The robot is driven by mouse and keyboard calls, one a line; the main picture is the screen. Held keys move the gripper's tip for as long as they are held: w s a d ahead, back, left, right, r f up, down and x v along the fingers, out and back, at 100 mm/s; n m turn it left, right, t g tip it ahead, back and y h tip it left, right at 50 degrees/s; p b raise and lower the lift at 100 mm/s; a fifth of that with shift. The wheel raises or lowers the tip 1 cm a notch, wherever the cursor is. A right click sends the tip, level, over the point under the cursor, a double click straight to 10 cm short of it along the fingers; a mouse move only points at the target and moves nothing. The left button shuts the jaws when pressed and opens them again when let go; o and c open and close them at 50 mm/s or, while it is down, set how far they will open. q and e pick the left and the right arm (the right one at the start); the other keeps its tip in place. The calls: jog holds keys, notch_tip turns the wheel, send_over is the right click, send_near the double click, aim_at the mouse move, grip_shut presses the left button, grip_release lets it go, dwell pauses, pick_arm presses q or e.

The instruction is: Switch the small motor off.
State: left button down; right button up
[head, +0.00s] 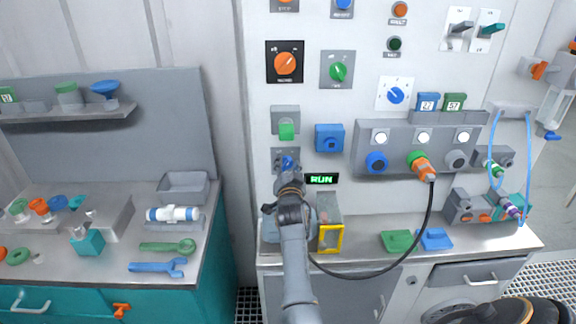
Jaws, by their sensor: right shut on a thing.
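My right gripper (288,172) is at the panel, its fingers shut on a small blue control (287,161) on a grey plate. The gripper hides the lower part of this plate and most of the control, so its setting cannot be told. Just right of it, a small black display (321,179) shows "RUN" in green. Below, on the bench, a blue-grey rounded body, seemingly the small motor (271,228), stands partly hidden behind my arm, beside a grey box with a yellow frame (330,238). My left gripper is out of view.
Above are a green control (287,131), a blue control (329,138) and rotary knobs. A black cable hangs from an orange plug (421,166) toward the bench. Green (397,241) and blue (435,239) blocks lie right. A tool bench (110,255) stands left.

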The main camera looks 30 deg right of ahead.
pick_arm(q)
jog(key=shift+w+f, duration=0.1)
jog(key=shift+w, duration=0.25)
pick_arm(e)
jog(key=shift+n, duration=0.3)
jog(key=n, duration=0.1)
jog(key=n+b, duration=0.1)
jog(key=n, duration=0.2)
jog(key=shift+w+a+b, duration=0.15)
jog(key=shift+a+b, duration=0.1)
jog(key=shift+b, duration=0.15)
jog(key=n, duration=0.4)
jog(key=shift+w+a+b, duration=0.1)
jog(key=shift+a+b, duration=0.05)
jog(key=shift+b, duration=0.25)
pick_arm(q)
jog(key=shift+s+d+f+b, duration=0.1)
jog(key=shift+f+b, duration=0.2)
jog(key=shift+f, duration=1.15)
pick_arm(e)
jog(key=shift+a+n, duration=0.15)
jog(key=shift+n, duration=1.35)
jog(key=shift+w, duration=0.1)
jog(key=o, duration=1.1)
